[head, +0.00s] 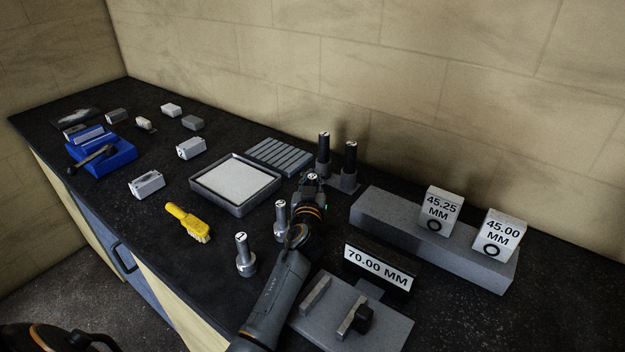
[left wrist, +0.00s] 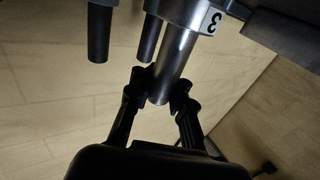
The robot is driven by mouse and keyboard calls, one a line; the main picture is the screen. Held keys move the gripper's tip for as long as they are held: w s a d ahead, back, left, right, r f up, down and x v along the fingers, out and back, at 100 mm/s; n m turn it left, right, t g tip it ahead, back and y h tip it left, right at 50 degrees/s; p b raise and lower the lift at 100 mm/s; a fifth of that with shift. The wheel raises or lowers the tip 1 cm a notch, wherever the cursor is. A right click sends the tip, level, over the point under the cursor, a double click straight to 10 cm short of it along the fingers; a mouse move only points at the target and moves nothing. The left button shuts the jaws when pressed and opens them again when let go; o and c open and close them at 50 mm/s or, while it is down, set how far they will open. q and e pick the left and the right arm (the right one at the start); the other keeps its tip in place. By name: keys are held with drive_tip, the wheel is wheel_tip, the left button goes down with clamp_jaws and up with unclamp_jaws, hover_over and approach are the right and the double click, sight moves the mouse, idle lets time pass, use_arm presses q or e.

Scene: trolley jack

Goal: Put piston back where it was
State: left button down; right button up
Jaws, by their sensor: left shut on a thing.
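My left gripper (head: 311,192) is over the middle of the bench, shut on a metal piston (head: 312,177). The left wrist view shows its fingertips (left wrist: 160,82) closed around the bare rod of the piston (left wrist: 176,55), whose wider collar bears a "3". Whether this piston touches the bench is hidden. Two similar pistons stand upright to the left of my arm: one marked "1" (head: 244,255) nearer the front edge, and another (head: 281,218) behind it. My right gripper is not in view.
A slotted grey block (head: 279,156) and a tray (head: 235,209) are to the left. A long grey block (head: 390,219), a "70.00 MM" display (head: 378,268) and a grey plate (head: 385,327) are to the right.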

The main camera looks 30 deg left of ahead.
use_arm(q)
drive_tip(key=c, duration=1.2)
unclamp_jaws()
drive_tip(key=shift+s+d+f, duration=0.1)
drive_tip(key=shift+s+f, duration=0.05)
drive_tip(key=shift+f, duration=0.75)
drive_tip(key=shift+r+p, duration=0.55)
drive_tip(key=shift+p, duration=0.15)
drive_tip(key=shift+r+p, duration=0.1)
drive_tip(key=shift+p, duration=0.25)
drive_tip(key=v, duration=0.7)
drive_tip(key=shift+r, duration=0.25)
drive_tip(key=shift+r, duration=0.1)
